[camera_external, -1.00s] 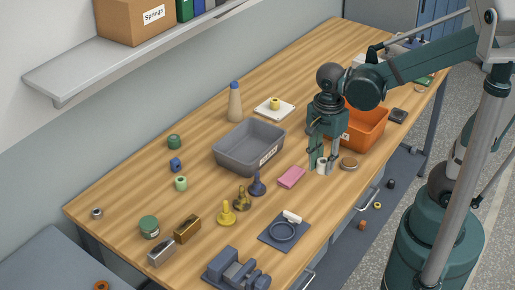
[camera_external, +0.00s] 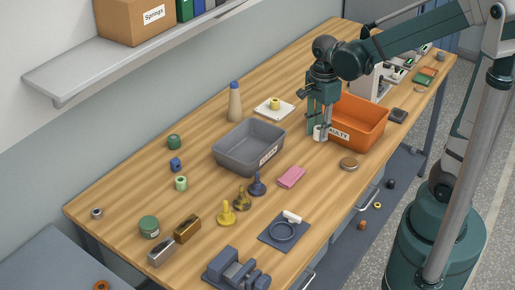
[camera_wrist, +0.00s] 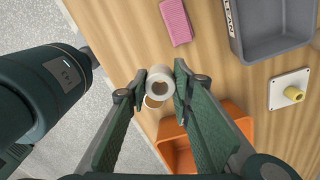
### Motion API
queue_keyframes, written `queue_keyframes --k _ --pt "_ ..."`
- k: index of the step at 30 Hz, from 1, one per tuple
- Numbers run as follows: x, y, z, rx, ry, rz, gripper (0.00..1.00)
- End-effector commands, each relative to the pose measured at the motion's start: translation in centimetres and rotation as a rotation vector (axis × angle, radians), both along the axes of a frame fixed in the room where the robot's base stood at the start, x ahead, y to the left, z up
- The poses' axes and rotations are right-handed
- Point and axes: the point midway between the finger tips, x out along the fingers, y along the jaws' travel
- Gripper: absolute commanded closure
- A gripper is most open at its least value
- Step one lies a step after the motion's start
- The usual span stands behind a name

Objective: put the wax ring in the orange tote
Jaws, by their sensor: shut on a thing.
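A short, thick white ring (camera_external: 320,132), taken to be the wax ring, is held between the fingertips of my gripper (camera_external: 324,128). The orange tote (camera_external: 368,132) is just right of my gripper in the external view, with a label partly reading "AULTY". Its inside is partly visible in the wrist view, where the orange tote (camera_wrist: 243,122) lies below the ring, partly hidden by my fingers. The ring appears outside the tote, by its left end.
A grey tote (camera_external: 226,160) stands left of my gripper. A round brownish lid (camera_external: 349,163) lies in front of the orange tote, and a dark square item (camera_external: 397,116) lies right of it. A pink block (camera_external: 291,177) and a white plate with a yellow piece (camera_external: 268,112) are near.

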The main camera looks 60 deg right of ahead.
Motion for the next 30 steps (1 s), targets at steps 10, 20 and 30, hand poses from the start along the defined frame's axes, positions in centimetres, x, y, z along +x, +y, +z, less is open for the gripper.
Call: queue_keyframes --k 10,20,30 --pt "2.3 -6.6 0.1 0.000 0.000 -0.120 0.86" --pt "3.6 -13.1 0.0 0.000 0.000 -0.230 0.86" --pt "4.0 -20.3 -0.4 0.000 0.001 -0.344 0.86"
